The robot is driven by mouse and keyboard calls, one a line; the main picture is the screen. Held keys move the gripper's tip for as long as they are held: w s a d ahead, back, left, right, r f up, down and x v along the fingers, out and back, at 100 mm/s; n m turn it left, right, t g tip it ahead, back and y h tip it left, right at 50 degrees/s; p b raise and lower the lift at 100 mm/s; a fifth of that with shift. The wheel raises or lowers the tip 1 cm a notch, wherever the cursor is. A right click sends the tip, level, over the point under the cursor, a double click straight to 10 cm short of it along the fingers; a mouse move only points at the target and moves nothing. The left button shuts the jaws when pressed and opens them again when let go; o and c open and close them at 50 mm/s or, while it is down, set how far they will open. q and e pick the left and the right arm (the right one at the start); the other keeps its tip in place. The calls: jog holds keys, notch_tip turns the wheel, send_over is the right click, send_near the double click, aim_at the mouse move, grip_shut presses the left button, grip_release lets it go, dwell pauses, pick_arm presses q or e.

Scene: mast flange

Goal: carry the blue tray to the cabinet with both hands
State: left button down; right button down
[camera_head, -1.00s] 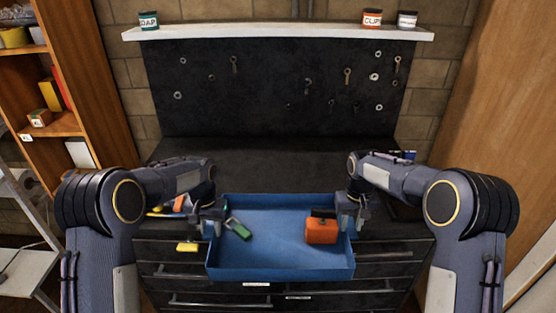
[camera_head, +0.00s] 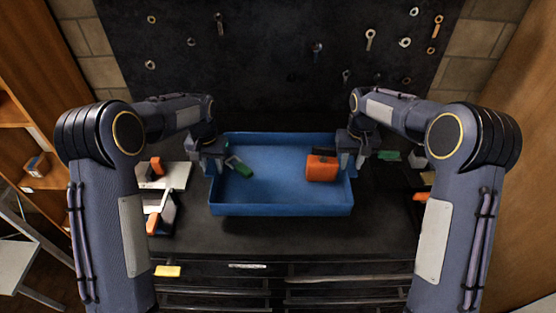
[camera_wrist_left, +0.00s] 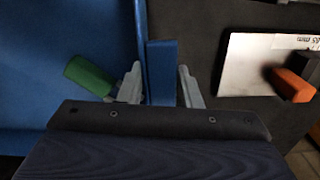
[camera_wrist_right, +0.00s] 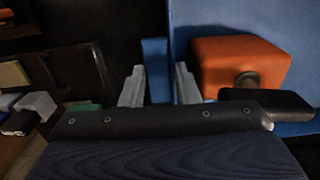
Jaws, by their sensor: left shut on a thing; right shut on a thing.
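The blue tray (camera_head: 282,210) is held level over the dark cabinet top (camera_head: 290,238). A green-handled thing (camera_head: 240,167) and an orange block-like thing (camera_head: 321,168) with a black part lie in it. My left gripper (camera_head: 214,162) is shut on the tray's left wall; the wrist view shows the wall (camera_wrist_left: 161,72) between its fingers. My right gripper (camera_head: 352,158) is shut on the right wall, which shows between its fingers in the right wrist view (camera_wrist_right: 155,70). Whether the tray's bottom touches the top is hard to tell.
A white plate-like thing with an orange-handled tool (camera_head: 153,225) lies left of the tray. A yellow piece (camera_head: 167,271) is at the front left edge. Small items, one green (camera_head: 389,155), lie at the right. A dark pegboard (camera_head: 280,60) with hanging tools stands behind.

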pick_arm(q)
jog(key=shift+s+a+r, duration=0.1)
jog(key=shift+s, duration=0.1)
pick_arm(e)
jog(key=shift+s+d+r, duration=0.1)
jog(key=shift+d+r, duration=0.05)
jog(key=shift+r, duration=0.1)
pick_arm(q)
jog(key=shift+w, duration=0.1)
pick_arm(e)
jog(key=shift+f, duration=0.15)
